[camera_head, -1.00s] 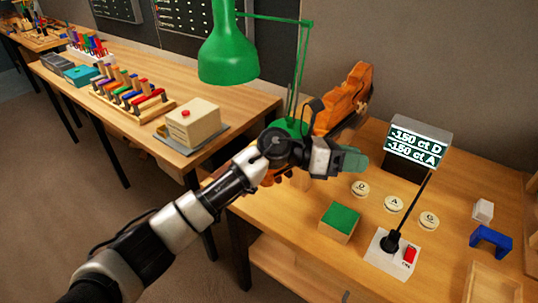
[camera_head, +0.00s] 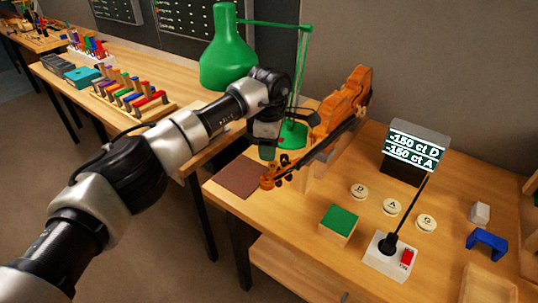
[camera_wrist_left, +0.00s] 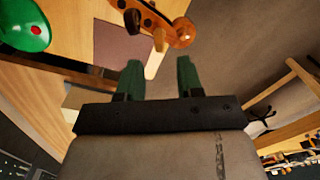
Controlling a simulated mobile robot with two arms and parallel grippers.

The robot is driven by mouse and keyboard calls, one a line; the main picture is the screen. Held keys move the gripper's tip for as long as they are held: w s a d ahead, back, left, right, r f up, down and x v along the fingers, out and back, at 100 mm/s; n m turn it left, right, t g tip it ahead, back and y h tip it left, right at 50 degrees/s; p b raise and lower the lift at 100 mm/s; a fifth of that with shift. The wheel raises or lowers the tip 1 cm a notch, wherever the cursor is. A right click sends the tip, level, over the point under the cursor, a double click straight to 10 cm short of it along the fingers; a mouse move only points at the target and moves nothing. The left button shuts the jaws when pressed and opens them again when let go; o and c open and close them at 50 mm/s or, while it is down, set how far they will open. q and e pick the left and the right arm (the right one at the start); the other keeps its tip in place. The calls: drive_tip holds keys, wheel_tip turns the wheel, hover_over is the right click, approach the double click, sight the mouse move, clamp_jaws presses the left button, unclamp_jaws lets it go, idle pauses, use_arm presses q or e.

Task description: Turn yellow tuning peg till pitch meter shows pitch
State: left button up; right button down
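The violin (camera_head: 342,110) leans on the bench with its scroll end (camera_head: 267,182) toward me. In the left wrist view its scroll (camera_wrist_left: 180,32) and pegbox show at the top. A pale yellow tuning peg (camera_wrist_left: 154,64) points toward my gripper, between the finger lines near the tips. My left gripper (camera_wrist_left: 158,72) is open, its two green fingers apart and apparently not touching the peg. In the head view my left gripper (camera_head: 267,152) hangs just above the pegbox. The pitch meter (camera_head: 416,150) reads -150 ct D and -150 ct A. My right gripper is not in view.
A green lamp (camera_head: 228,60) stands behind my left arm. A brown mat (camera_head: 238,177) lies under the scroll. Round D, A and G buttons (camera_head: 392,207), a green-topped block (camera_head: 339,222) and a switch box with a black stalk (camera_head: 388,254) stand to the right.

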sight(273, 165)
use_arm(q)
drive_tip(key=shift+f+p, duration=0.35)
drive_tip(key=shift+f, duration=1.7)
clamp_jaws()
